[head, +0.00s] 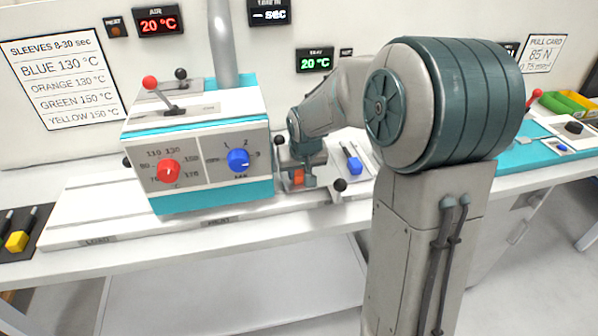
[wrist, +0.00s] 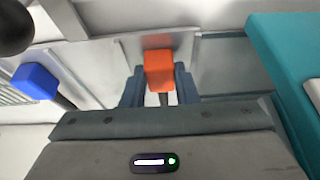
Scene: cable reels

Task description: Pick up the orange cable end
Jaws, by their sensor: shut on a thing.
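The orange cable end (wrist: 159,72) is a small orange block. In the wrist view it sits between the two blue-grey fingers of my gripper (wrist: 159,92), which are shut on it. In the head view the orange cable end (head: 298,176) shows small and partly covered by my gripper (head: 297,180), just right of the heater box. Whether it touches the surface beneath is hard to tell.
The heater box (head: 200,160) with red and blue knobs stands close on the left. A blue cable end (head: 354,165) lies to the right, with a black ball knob (head: 339,185) nearby. A yellow cable end (head: 17,241) lies far left.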

